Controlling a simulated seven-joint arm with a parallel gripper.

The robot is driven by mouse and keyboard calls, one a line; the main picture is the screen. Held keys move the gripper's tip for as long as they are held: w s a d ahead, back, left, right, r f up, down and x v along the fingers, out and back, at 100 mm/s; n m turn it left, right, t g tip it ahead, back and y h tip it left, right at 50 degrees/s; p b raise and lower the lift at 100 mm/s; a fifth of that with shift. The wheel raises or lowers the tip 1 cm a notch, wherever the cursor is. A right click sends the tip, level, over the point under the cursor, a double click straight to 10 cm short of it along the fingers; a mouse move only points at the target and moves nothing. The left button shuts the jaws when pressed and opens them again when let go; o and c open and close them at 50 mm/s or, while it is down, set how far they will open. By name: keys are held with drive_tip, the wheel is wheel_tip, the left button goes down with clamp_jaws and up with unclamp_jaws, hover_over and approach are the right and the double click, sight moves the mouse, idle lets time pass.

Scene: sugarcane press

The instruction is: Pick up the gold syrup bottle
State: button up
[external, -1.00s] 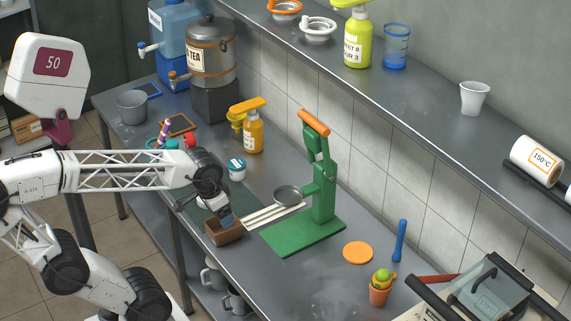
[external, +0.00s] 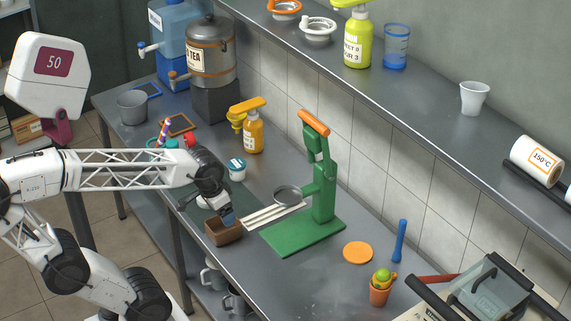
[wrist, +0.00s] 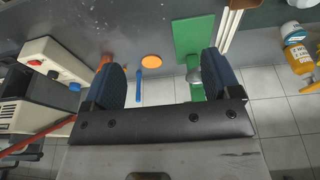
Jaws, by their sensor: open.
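The gold syrup bottle (external: 253,136), with a yellow pump top and a white label, stands upright on the steel counter behind the green press. In the wrist view the bottle (wrist: 297,57) shows at the right edge, outside my fingers. My gripper (external: 228,220) is low over the counter's front side, above or beside a small brown box, well apart from the bottle.
The green press (external: 322,190) with white sticks beside it stands right of my gripper. The brown box (external: 222,232) lies below it. A white tub with a blue lid (external: 236,169) is near the bottle. A tea dispenser (external: 211,55) stands behind left. The raised shelf (external: 430,85) runs along the wall.

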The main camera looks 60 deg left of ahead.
sight(253, 118)
drive_tip(key=w+a+f+n+t+y, duration=0.1)
drive_tip(key=w+a+n+t, duration=0.15)
drive_tip(key=w+a, duration=0.7)
drive_tip(key=w+a+f+n+t+y, duration=0.1)
drive_tip(key=w+a+n+t, duration=0.2)
drive_tip(key=w, duration=1.1)
drive_tip(key=w+a+n+t+y, duration=0.1)
drive_tip(key=w+a+n+t, duration=0.1)
drive_tip(key=w+a, duration=0.8)
drive_tip(key=w+a+f+n+y, duration=0.3)
drive_tip(key=w+a+f+y, duration=0.3)
drive_tip(key=w+a, duration=0.55)
drive_tip(key=a+f+y, duration=0.2)
drive_tip(key=a+f, duration=0.1)
drive_tip(key=a, duration=0.2)
drive_tip(key=s+a+f+n+g+y, duration=0.1)
drive_tip(key=a+f+y, duration=0.1)
drive_tip(key=a, duration=0.4)
drive_tip(key=s+a+f+n+g+y, duration=0.1)
drive_tip(key=a+f+y, duration=0.2)
drive_tip(key=a, duration=0.3)
drive_tip(key=shift+a+f+n, duration=0.15)
drive_tip(key=shift+f+n, duration=0.1)
drive_tip(key=shift+f, duration=0.65)
drive_tip(key=shift+w+a, duration=0.1)
drive_tip(key=shift+x, duration=1.2)
